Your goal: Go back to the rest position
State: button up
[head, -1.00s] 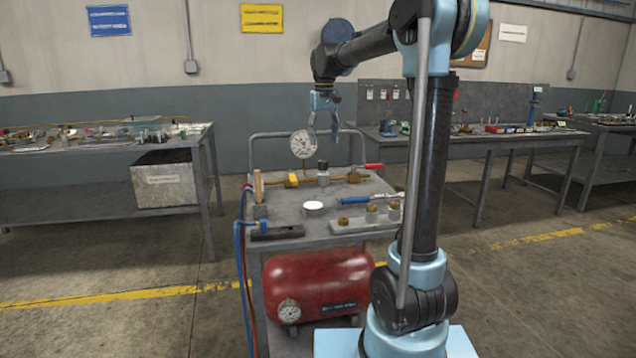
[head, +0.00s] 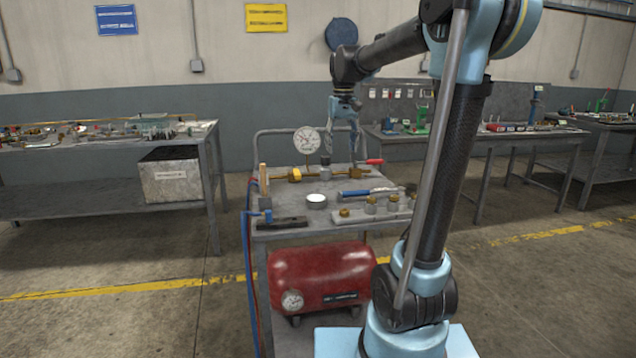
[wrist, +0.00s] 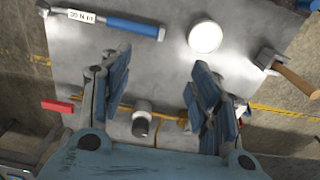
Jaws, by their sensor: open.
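My gripper (head: 342,146) hangs over the back right part of the cart top in the head view, fingers pointing down. In the wrist view my gripper (wrist: 160,98) is open, with nothing between its two blue-padded fingers. The grey cart (head: 285,218) stands in front of me. Below the fingers lie a brass pipe assembly with a grey cylindrical fitting (wrist: 142,122) and, farther off, a white round disc (wrist: 205,37). A blue-handled torque wrench (wrist: 130,26) lies at the upper left of the wrist view.
A pressure gauge (head: 306,140) stands upright near my gripper. A hammer (wrist: 285,70) lies at the cart edge. A red tank (head: 320,275) sits on the lower shelf. Benches stand left (head: 60,165) and right (head: 470,150). The floor at right is clear.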

jog(key=s+d+f, duration=0.3)
jog(key=s+f, duration=0.5)
jog(key=s, duration=0.2)
jog(key=s+d+f+m+t, duration=0.1)
jog(key=s+d+f, duration=0.3)
jog(key=s+f, duration=0.4)
jog(key=s+d+f+m, duration=0.1)
jog(key=s+d+f, duration=0.3)
jog(key=s+f, duration=0.4)
jog(key=s, duration=0.4)
jog(key=shift+d+f+t, duration=0.15)
jog(key=shift+d+t, duration=0.1)
jog(key=shift+t, duration=0.15)
jog(key=shift+w+f, duration=0.2)
jog(key=shift+w, duration=0.3)
